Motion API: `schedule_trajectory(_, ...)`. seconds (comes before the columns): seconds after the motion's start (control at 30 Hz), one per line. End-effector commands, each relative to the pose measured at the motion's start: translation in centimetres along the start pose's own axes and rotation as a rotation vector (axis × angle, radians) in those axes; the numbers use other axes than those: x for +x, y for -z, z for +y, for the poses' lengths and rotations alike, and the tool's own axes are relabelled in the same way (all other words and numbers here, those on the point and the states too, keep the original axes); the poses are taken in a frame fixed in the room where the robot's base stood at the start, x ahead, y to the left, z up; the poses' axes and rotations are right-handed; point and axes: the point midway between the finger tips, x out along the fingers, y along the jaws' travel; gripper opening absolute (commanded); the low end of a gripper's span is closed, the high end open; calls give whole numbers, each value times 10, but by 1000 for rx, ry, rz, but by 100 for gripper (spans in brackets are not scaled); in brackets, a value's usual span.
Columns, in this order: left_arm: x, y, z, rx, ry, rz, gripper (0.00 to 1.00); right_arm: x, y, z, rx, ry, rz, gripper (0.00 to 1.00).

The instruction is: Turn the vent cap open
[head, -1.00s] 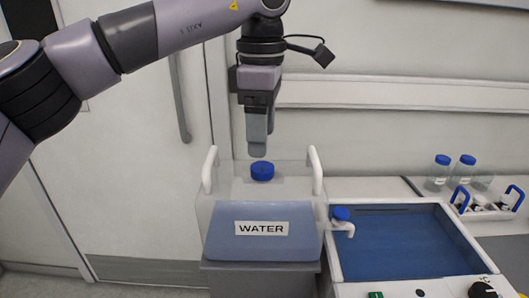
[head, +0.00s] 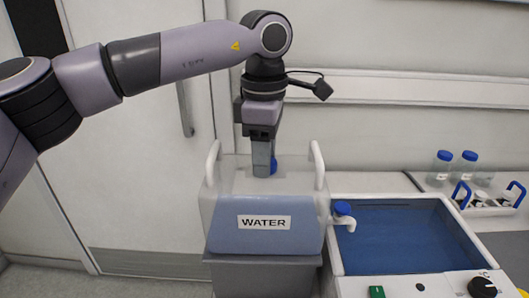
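The blue cap (head: 274,166) sits on top of the clear water container (head: 225,190), which has a "WATER" label and two white handles. My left gripper (head: 263,170) points straight down at the cap. Its fingers overlap the cap in the head view and hide most of it, leaving only a blue sliver on the right. I see the fingers nearly edge-on, so I cannot tell whether they are open or shut on the cap. My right gripper is not in view.
A white tap with a blue top (head: 341,208) sticks out at the container's right, over a blue basin (head: 400,235). White handles (head: 318,165) rise on both sides of the cap. Blue-capped bottles (head: 441,166) and a small rack (head: 490,200) stand farther right.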

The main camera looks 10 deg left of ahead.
Motion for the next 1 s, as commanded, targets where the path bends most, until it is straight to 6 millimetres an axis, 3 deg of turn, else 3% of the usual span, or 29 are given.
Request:
schedule_trajectory(0.37,0,0,0,-99,0,-1,13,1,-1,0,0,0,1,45)
schedule_trajectory(1.0,0,0,0,-669,0,0,13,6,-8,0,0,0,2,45)
